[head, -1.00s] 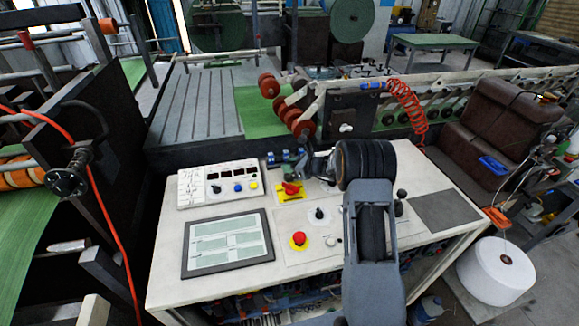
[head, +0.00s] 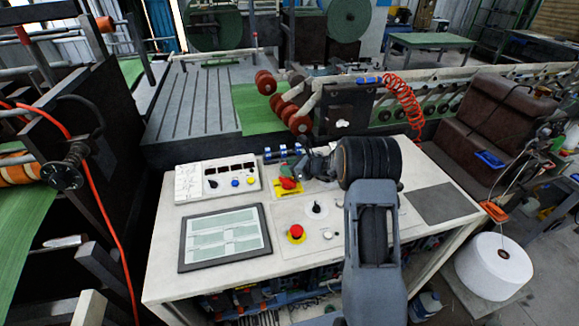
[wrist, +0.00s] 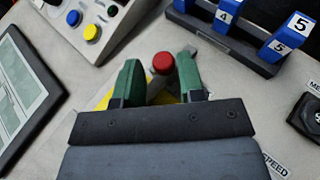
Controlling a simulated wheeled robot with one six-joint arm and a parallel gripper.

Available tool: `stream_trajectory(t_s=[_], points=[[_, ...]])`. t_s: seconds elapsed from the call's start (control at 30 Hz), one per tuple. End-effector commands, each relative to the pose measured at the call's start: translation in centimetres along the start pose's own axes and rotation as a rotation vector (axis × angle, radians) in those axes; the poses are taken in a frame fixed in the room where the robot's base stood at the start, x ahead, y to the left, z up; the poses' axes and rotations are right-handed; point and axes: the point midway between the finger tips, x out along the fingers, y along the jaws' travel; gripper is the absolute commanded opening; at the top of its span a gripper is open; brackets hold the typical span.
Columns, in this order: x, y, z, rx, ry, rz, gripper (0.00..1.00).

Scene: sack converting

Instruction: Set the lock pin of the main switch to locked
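The main switch is a red handle (head: 288,184) on a yellow plate (head: 280,188), on the top of the pale console. In the wrist view a round red knob (wrist: 163,63) shows between my fingertips, with parts of the yellow plate (wrist: 104,99) behind them. I cannot tell whether this knob belongs to the lock pin or the handle. My gripper (wrist: 160,76) has two green fingers standing apart, one on each side of the knob, with a narrow gap visible. It also shows in the head view (head: 298,171), just above the switch. My gripper hides much of the switch and plate.
Bare console top lies around these controls.

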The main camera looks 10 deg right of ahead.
Motion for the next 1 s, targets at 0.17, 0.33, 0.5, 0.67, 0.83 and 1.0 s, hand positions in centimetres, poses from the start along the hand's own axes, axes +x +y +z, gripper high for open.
stream_trajectory(t_s=[0.17, 0.33, 0.5, 0.67, 0.83, 1.0], points=[[0.0, 0.0, 0.1, -0.001, -0.001, -0.001, 0.48], [-0.1, -0.1, 0.1, -0.001, -0.002, -0.003, 0.48], [-1.4, -0.2, 0.0, -0.002, -0.003, -0.006, 0.48], [-4.4, -0.3, 0.0, -0.003, -0.004, -0.008, 0.48], [-8.0, -0.2, -0.1, -0.002, -0.003, -0.008, 0.48], [-10.9, -0.2, -0.1, -0.001, -0.002, -0.007, 0.48]])
